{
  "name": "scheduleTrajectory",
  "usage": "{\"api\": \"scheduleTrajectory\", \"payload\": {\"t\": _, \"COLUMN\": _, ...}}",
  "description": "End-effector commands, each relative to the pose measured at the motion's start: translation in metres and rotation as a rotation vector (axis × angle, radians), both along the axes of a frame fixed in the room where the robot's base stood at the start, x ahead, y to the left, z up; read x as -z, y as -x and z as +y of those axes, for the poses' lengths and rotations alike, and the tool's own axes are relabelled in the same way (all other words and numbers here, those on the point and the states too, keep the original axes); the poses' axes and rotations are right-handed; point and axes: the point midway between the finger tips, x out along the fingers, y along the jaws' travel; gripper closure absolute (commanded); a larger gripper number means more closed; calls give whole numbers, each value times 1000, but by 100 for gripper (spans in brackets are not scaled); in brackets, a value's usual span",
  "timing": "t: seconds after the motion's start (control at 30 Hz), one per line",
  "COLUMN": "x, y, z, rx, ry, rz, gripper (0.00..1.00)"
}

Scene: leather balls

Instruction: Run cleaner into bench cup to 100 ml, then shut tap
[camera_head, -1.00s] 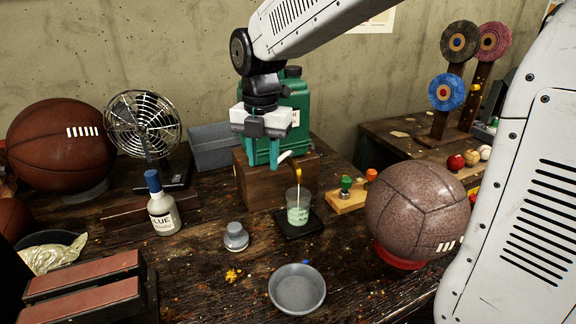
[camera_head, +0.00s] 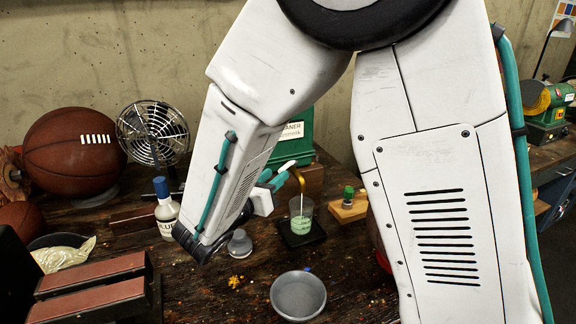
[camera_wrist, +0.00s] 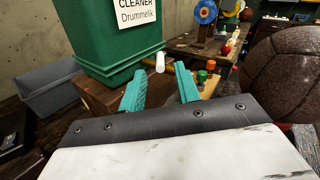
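The green cleaner canister (camera_head: 300,140) stands on a wooden block at the back of the bench, its label partly readable in the wrist view (camera_wrist: 138,12). Its white tap lever (camera_head: 286,166) sticks out beside the curved brass spout (camera_head: 297,176). The clear bench cup (camera_head: 302,218) stands upright under the spout on a dark square mat, with pale green liquid in its lower part. My gripper (camera_head: 274,180) is close to the lever. In the wrist view its teal fingers (camera_wrist: 160,88) are apart and empty, with the lever (camera_wrist: 160,62) beyond them.
A glue bottle (camera_head: 165,210), a grey weight-like piece (camera_head: 239,243) and a grey bowl (camera_head: 298,295) stand near the cup. A wooden stand with a green knob (camera_head: 348,196) is right of it. My arm hides much of the bench's right side.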

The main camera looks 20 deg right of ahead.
Motion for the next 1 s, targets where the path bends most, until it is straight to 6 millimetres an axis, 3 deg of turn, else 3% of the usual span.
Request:
{"api": "scheduleTrajectory", "payload": {"t": 0.43, "x": 0, "y": -37, "z": -52, "rx": 4, "ry": -1, "rz": 2, "gripper": 67}}
{"api": "scheduleTrajectory", "payload": {"t": 0.8, "x": 0, "y": -42, "z": -58, "rx": 0, "ry": 0, "rz": 3, "gripper": 67}}
{"api": "scheduleTrajectory", "payload": {"t": 0.83, "x": 0, "y": -42, "z": -58, "rx": 0, "ry": 0, "rz": 3, "gripper": 70}}
{"api": "scheduleTrajectory", "payload": {"t": 0.93, "x": 0, "y": -42, "z": -58, "rx": 1, "ry": -1, "rz": 3, "gripper": 98}}
{"api": "scheduleTrajectory", "payload": {"t": 1.0, "x": 0, "y": -42, "z": -58, "rx": 1, "ry": -1, "rz": 3, "gripper": 100}}
